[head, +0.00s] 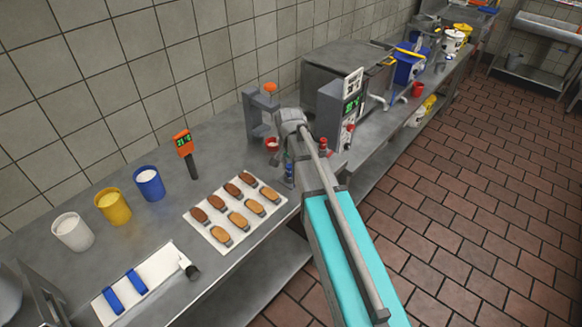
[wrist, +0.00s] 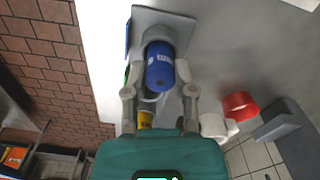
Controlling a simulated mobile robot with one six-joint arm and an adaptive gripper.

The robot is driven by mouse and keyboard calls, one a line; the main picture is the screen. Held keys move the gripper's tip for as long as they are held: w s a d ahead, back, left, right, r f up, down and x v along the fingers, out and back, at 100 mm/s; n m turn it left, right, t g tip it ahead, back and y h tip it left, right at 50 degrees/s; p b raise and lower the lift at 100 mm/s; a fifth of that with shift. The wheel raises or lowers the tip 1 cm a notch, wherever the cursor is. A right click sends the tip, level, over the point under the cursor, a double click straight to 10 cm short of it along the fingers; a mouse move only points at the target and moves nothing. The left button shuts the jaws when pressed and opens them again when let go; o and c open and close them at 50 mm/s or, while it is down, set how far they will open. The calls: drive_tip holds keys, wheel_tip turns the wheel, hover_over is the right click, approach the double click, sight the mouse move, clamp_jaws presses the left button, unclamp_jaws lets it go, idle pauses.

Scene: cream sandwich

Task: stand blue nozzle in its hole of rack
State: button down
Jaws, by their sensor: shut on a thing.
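The blue nozzle (wrist: 160,68) is a dark blue cylinder with a small pale label. In the wrist view it sits between the two grey fingers of my gripper (wrist: 160,85), which is shut on it. In the head view a bit of blue (head: 288,170) shows beside my gripper (head: 290,180), low over the counter. A grey plate (wrist: 165,14), perhaps the rack, lies just beyond the nozzle in the wrist view. Its holes are hidden, and I cannot tell whether the nozzle touches it. My arm covers much of this spot in the head view.
A bread tray (head: 228,247) lies left; the counter edge is near.

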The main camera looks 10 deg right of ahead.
sight(290, 166)
drive_tip(key=shift+f, duration=0.15)
drive_tip(key=shift+c, duration=2.2)
unclamp_jaws()
wheel_tip(290, 166, up, 12)
drive_tip(key=p, duration=1.2)
drive_tip(key=s+n, duration=0.7)
drive_tip(key=s, duration=0.9)
drive_tip(key=shift+d+n, duration=0.3)
drive_tip(key=shift+n, duration=0.1)
